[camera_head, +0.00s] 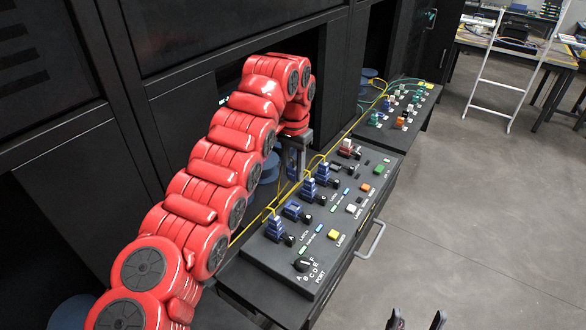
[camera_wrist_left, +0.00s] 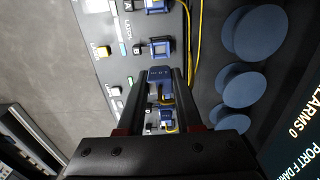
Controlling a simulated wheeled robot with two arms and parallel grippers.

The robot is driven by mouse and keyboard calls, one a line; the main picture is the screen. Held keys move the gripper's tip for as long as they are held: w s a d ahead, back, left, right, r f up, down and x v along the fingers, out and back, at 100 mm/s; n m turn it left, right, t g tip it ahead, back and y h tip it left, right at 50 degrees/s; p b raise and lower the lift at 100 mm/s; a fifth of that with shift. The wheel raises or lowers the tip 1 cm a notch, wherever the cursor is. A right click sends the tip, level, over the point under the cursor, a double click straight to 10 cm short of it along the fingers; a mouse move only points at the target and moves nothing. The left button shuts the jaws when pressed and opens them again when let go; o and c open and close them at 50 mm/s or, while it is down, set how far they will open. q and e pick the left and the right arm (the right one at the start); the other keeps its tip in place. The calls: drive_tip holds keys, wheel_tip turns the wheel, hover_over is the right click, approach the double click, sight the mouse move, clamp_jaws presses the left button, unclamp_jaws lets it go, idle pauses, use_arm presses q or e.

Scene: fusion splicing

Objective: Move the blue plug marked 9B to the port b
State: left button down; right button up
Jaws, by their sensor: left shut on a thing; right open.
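My left gripper (camera_head: 297,160) is over the back edge of the grey panel, partly hidden by my arm. In the left wrist view its fingers (camera_wrist_left: 163,88) are shut on a blue plug (camera_wrist_left: 159,73) with small unreadable lettering. Port b (camera_wrist_left: 160,48) is a blue socket with no plug in it, beside the letter B, just above the held plug in that view. It also shows in the head view as the blue socket (camera_head: 295,211) between two plugged ports. My right gripper (camera_head: 417,321) is open and empty at the bottom edge of the head view.
A blue plug (camera_head: 275,228) stands in port A, and other blue plugs (camera_head: 309,187) stand further along the row with yellow cables. A red plug (camera_head: 348,148) is at the far end. Blue spools (camera_wrist_left: 240,85) lie beside the panel. A rotary knob (camera_head: 303,264) sits at the near end.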

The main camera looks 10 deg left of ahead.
use_arm(q)
drive_tip(key=shift+s+a+f+b, duration=0.1)
drive_tip(key=shift+f+b, duration=0.35)
drive_tip(key=shift+f, duration=0.05)
wheel_tip(320, 180, down, 8)
drive_tip(key=b, duration=0.6)
drive_tip(key=shift+b, duration=0.35)
drive_tip(key=shift+f+b, duration=0.45)
drive_tip(key=shift+f, duration=0.2)
drive_tip(key=c, duration=0.5)
unclamp_jaws()
drive_tip(key=shift+r, duration=0.1)
